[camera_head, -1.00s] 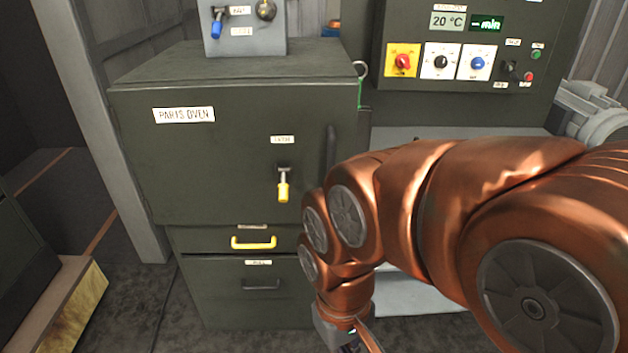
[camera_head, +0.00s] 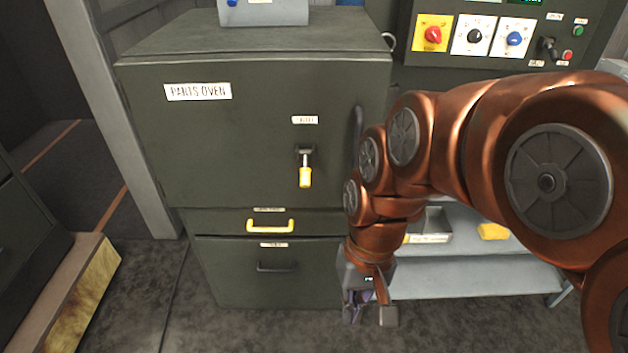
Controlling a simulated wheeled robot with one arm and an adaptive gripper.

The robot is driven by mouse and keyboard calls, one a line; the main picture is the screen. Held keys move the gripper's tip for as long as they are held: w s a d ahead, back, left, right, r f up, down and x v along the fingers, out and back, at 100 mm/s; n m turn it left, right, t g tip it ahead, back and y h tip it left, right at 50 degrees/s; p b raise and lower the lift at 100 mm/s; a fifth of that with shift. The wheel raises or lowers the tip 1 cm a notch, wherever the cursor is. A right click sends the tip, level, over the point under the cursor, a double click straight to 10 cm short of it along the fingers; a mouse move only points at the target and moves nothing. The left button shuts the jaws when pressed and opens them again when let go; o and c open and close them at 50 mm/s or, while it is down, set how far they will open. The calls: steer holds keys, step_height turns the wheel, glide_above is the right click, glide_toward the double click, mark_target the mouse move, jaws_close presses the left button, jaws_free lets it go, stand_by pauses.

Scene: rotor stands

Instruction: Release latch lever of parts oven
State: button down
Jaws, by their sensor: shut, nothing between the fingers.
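The parts oven (camera_head: 230,130) is a dark green cabinet, left of centre, with its door closed. Its latch lever (camera_head: 305,170) has a yellow grip and hangs straight down on the door, below a small white label. A dark vertical door handle (camera_head: 358,138) is to its right, partly beside my arm. My gripper (camera_head: 370,315) points down, low and to the right of the latch lever, well apart from it. It is shut and empty; its fingertips show only small.
Below the door are a drawer with a yellow handle (camera_head: 270,225) and one with a dark handle (camera_head: 277,267). A control panel (camera_head: 480,35) stands at the back right. A grey shelf (camera_head: 470,278) holds a yellow item (camera_head: 493,231). A wooden-edged block (camera_head: 80,300) is at lower left. Floor before the oven is clear.

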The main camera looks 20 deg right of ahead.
steer(key=w+a+m+t+y, duration=0.1)
steer(key=w+a+m+y, duration=0.2)
steer(key=w, duration=0.6)
steer(key=m+t+y+b, duration=0.2)
steer(key=m+t+y, duration=0.2)
steer(key=m+t, duration=0.7)
glide_toward(305, 169)
steer(key=d+f+m+g, duration=0.1)
steer(key=d+m+g, duration=0.1)
steer(key=d+g, duration=0.1)
steer(key=shift+w+f+m, duration=0.1)
steer(key=shift+f+m, duration=0.25)
steer(key=shift+m, duration=0.05)
steer(key=p+x, duration=0.2)
steer(key=x, duration=0.8)
steer(key=shift+a, duration=0.1)
